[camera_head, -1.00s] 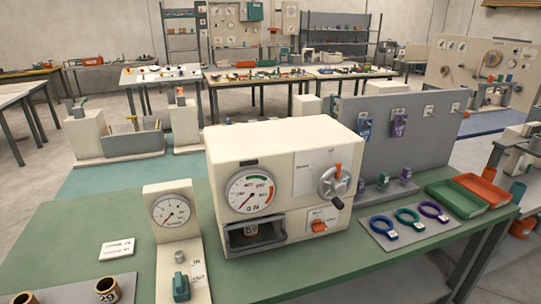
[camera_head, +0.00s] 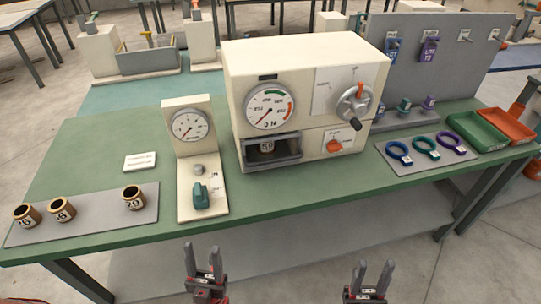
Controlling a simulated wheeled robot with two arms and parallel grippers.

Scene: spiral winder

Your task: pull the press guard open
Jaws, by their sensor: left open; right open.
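The press (camera_head: 300,85) is a cream box on the green table, with a round dial and a handwheel on its front. The press guard (camera_head: 272,162) is a dark grey frame low on its front left, and a labelled cylinder (camera_head: 267,146) shows in the opening behind it. I cannot tell exactly how far the guard is shut. My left gripper (camera_head: 204,261) is open and empty, in front of the table's near edge, below and left of the guard. My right gripper (camera_head: 372,278) is open and empty, further right, also short of the table. Neither touches the press.
A gauge stand (camera_head: 192,150) with a green knob stands just left of the press. Several labelled cylinders rest on a grey mat (camera_head: 95,219) at left. Coloured rings lie on a mat (camera_head: 424,166) at right, beside a green tray (camera_head: 482,133).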

